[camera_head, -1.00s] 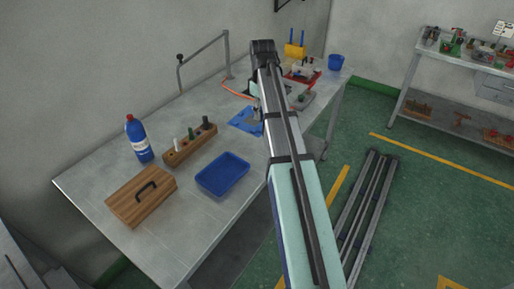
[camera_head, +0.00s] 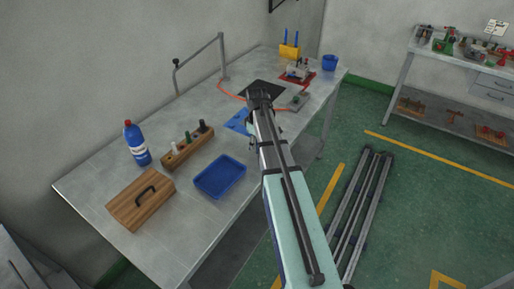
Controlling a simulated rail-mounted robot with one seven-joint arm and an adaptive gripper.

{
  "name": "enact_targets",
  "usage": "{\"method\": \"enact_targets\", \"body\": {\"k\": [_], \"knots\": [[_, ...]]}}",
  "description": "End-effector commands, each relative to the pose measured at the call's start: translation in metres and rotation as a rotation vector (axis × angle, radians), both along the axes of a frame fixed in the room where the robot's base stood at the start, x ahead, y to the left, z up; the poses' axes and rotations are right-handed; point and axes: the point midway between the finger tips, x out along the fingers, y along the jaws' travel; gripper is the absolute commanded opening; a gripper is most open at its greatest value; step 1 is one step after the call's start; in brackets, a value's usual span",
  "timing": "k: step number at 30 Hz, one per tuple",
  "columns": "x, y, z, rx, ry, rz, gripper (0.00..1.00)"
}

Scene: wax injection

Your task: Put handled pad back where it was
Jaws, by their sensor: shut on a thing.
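My gripper (camera_head: 250,127) is mostly hidden behind my own arm, close over the blue mat (camera_head: 236,122) at mid table. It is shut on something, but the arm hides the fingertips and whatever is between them. I cannot make out a handled pad there. A wooden block with a black handle (camera_head: 128,209) lies at the table's near left end, well apart from my gripper.
A blue tray (camera_head: 238,181), a wooden rack (camera_head: 186,153) with several small pieces and a blue bottle (camera_head: 137,146) stand on the near half. A black mat (camera_head: 262,87), a red tray device (camera_head: 298,73) and a blue cup (camera_head: 330,62) are farther back. A bent metal stand rises behind.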

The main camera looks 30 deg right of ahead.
Motion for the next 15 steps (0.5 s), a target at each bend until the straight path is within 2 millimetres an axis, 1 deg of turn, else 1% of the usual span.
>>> {"method": "enact_targets", "body": {"k": [3, 6, 15], "knots": [[0.000, 0.000, -0.014, 0.001, 0.003, 0.000, 0.10], [0.000, 0.000, -0.024, 0.001, 0.002, 0.000, 0.10], [0.000, 0.000, -0.026, 0.000, 0.001, 0.000, 0.10]]}}
